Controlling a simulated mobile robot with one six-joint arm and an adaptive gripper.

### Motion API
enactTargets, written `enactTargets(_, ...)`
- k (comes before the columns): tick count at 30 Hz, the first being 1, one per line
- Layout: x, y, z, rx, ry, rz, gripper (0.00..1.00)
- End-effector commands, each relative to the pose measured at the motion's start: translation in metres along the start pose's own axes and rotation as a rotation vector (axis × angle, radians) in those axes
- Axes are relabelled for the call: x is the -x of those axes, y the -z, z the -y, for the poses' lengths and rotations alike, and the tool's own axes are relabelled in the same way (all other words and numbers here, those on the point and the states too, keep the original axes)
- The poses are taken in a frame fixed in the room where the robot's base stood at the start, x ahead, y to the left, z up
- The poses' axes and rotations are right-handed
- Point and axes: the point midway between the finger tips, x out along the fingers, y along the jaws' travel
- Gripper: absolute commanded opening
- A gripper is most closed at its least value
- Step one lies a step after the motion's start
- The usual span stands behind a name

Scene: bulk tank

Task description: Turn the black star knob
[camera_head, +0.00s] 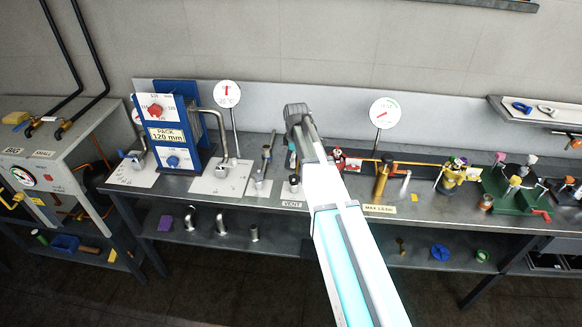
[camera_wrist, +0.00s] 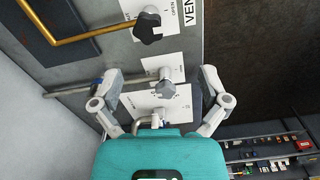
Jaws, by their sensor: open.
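The black star knob (camera_wrist: 148,28) shows near the top of the wrist view, on a white plate marked OPEN beside a VENT label. In the head view a small dark knob (camera_head: 294,180) stands just above the VENT label, left of my arm. My gripper (camera_wrist: 160,78) is open in the wrist view, its fingers spread wide and apart from the black knob. A grey star knob (camera_wrist: 166,89) on another white plate shows between the fingers, with no visible contact.
A brass pipe (camera_wrist: 85,35) runs towards the black knob from the left in the wrist view. A bench (camera_head: 245,199) carries gauges, a blue pack (camera_head: 178,110) and several fittings. Its lower shelf holds loose parts. Open floor lies in front.

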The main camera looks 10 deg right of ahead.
Motion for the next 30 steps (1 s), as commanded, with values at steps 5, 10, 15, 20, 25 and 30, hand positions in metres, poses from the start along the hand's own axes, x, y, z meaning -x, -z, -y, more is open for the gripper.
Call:
enactTargets(5,0.024,0.009,-0.017,0.072,0.0,0.0,0.95)
enactTargets(10,0.028,0.011,-0.021,0.1,0.0,0.0,0.95)
enactTargets(15,0.027,0.012,-0.021,0.102,0.0,0.0,0.95)
enactTargets(20,0.027,0.012,-0.021,0.102,0.0,0.0,0.95)
enactTargets(25,0.025,0.012,-0.021,0.102,0.0,0.0,0.95)
enactTargets(30,0.018,0.012,-0.021,0.102,0.0,0.0,0.95)
